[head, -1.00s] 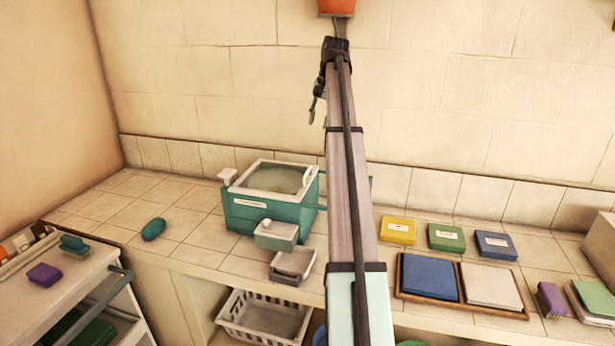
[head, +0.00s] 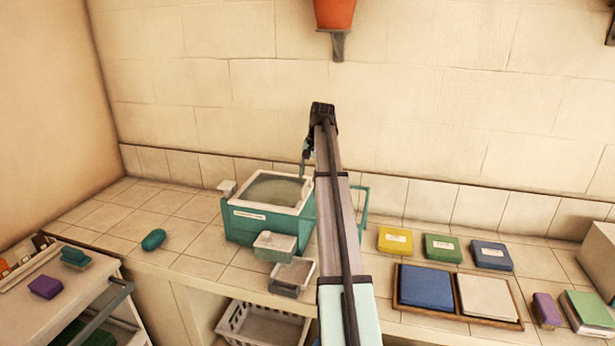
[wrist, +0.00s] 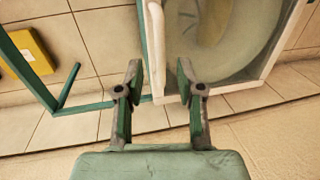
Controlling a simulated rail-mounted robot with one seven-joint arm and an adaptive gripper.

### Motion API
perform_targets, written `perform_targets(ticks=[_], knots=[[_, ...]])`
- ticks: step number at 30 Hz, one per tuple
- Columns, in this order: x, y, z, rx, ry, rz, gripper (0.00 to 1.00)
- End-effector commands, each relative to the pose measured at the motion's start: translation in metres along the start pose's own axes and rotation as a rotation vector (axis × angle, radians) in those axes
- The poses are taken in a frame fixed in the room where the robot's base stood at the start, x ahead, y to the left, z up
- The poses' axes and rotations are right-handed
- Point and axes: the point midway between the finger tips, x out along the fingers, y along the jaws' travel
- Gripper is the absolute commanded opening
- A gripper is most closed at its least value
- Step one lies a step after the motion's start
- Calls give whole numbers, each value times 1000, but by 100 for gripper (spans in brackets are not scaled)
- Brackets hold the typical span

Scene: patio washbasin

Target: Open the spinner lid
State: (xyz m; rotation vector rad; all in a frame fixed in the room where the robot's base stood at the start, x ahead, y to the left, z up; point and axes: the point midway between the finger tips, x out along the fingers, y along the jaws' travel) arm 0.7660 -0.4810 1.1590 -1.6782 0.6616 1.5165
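The spinner is a teal box (head: 250,230) with a white top rim on the tiled counter. Its lid (head: 272,190) lies flat and looks shut, with a pale round tub showing through it. In the wrist view the lid (wrist: 235,35) fills the upper right, with a white edge strip (wrist: 155,45) along its left. My gripper (head: 304,172) is at the right side of the lid, partly hidden by my arm. In the wrist view my gripper (wrist: 159,68) is open, with the white strip between and beyond its fingertips. I cannot tell whether it touches.
A teal frame (head: 362,210) sticks out right of the spinner. A small white-topped box (head: 275,246) and a white tray (head: 292,274) stand in front. Yellow (head: 395,241), green (head: 443,248) and blue (head: 491,255) packs lie right. The tiled wall is close behind.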

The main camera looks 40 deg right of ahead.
Motion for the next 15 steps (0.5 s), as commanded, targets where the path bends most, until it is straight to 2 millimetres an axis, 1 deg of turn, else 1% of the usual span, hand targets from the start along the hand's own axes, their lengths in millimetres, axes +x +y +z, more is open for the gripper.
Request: perform_targets(ticks=[3,6,9,15], knots=[[14,0,1,0,-2,1,37],[21,0,0,0,0,0,37],[25,0,0,0,-1,0,37],[27,0,0,0,0,0,37]])
